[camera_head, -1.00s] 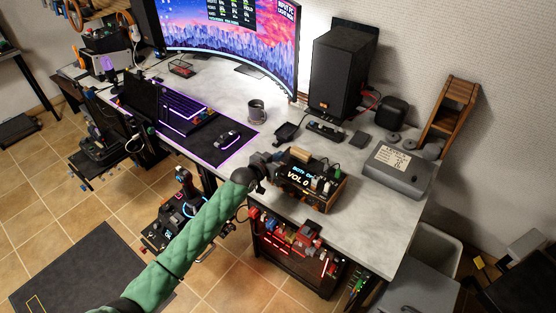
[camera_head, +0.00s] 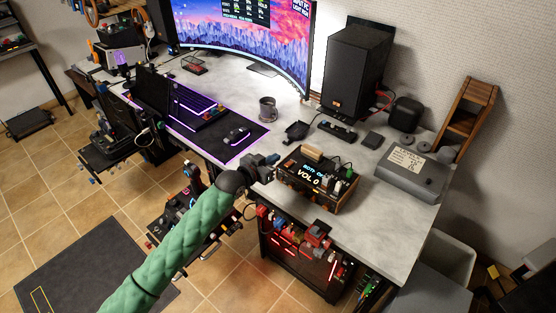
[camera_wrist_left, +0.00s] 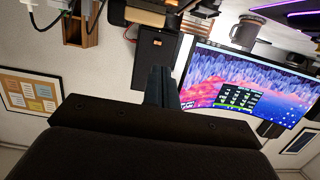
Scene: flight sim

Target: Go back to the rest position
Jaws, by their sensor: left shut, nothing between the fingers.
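My left gripper (camera_head: 267,166) is at the end of the green-sleeved arm that comes in from the bottom left in the head view. It is shut and empty, beside the left side of the small VOL 0 control box (camera_head: 315,178) at the desk's front edge. Whether it touches the box cannot be told. In the left wrist view, which appears upside down, the shut fingers (camera_wrist_left: 161,86) point toward the speaker and monitor. My right gripper is in neither view.
The grey desk (camera_head: 385,222) holds a curved monitor (camera_head: 250,45), a black speaker (camera_head: 352,75), a mug (camera_head: 267,108), a mouse (camera_head: 236,134) and a grey case (camera_head: 411,172). A joystick rig (camera_head: 190,215) stands under the front edge.

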